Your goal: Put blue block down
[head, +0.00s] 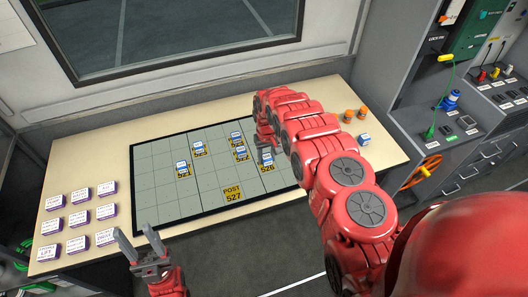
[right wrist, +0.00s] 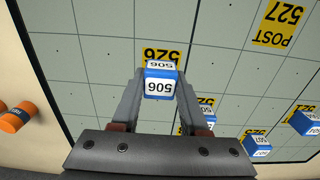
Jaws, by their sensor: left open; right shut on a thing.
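A blue block with white faces marked 506 (right wrist: 160,82) sits between the fingers of my right gripper (right wrist: 160,98), which is shut on it. In the head view this block (head: 267,158) is over the grid board (head: 216,206), at the yellow 526 label (head: 268,169). In the right wrist view the 526 label (right wrist: 160,54) shows partly behind the block. I cannot tell whether the block touches the board. My left gripper (head: 139,240) is open and empty at the table's front edge.
Several blue blocks stand on yellow labels on the board, one of them (head: 181,167) at left. A POST 527 label (head: 233,194) lies near the front. White-topped purple blocks (head: 78,220) stand at left. Orange cylinders (head: 348,116) and another blue block (head: 363,139) are at right.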

